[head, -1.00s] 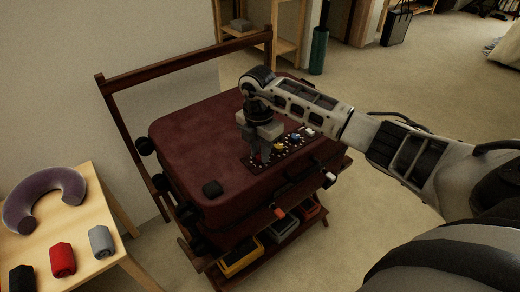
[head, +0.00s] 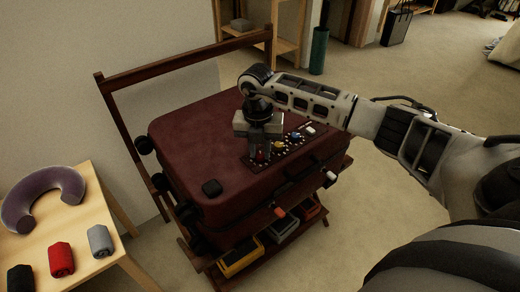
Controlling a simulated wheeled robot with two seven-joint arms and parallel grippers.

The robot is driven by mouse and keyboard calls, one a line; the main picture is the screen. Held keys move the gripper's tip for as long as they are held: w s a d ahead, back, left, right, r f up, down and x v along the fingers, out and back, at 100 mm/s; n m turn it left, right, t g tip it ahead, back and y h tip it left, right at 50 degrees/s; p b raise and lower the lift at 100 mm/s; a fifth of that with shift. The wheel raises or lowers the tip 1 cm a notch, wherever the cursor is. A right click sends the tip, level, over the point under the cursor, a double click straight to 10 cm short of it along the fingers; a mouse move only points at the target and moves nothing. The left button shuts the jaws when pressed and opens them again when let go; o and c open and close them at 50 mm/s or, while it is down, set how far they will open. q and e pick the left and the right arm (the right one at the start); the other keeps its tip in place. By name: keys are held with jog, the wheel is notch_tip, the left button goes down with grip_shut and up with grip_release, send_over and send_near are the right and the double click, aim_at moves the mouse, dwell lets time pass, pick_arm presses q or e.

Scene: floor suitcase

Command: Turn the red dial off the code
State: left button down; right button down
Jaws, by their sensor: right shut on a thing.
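The dark red suitcase (head: 205,145) lies flat on a wooden rack. A dark dial panel (head: 292,146) is set in its top near the front right edge. The red dial (head: 260,156) is at the panel's left end, mostly hidden by the fingers. A blue-and-yellow dial (head: 279,145) and a white dial (head: 309,130) show farther right on the panel. My right gripper (head: 262,153) points down over the panel and is shut on the red dial. The dial's marking is too small to read. My left gripper is not in view.
A wooden table (head: 95,207) at left holds a purple neck pillow (head: 52,192) and several rolled cloths. The rack's wooden rail (head: 185,60) rises behind the suitcase. Yellow (head: 240,258) and grey bins sit on its lower shelf. Open floor lies to the right.

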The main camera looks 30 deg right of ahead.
aim_at(258, 156)
jog(key=n, duration=0.3)
jog(key=shift+n+b, duration=0.3)
jog(key=shift+b, duration=0.05)
jog(key=shift+n+b, duration=0.4)
jog(key=shift+n, duration=1.3)
jog(key=c, duration=1.2)
grip_release()
jog(key=shift+c, duration=0.2)
jog(key=shift+r, duration=0.1)
notch_tip(258, 156, up, 16)
jog(key=shift+a, duration=0.3)
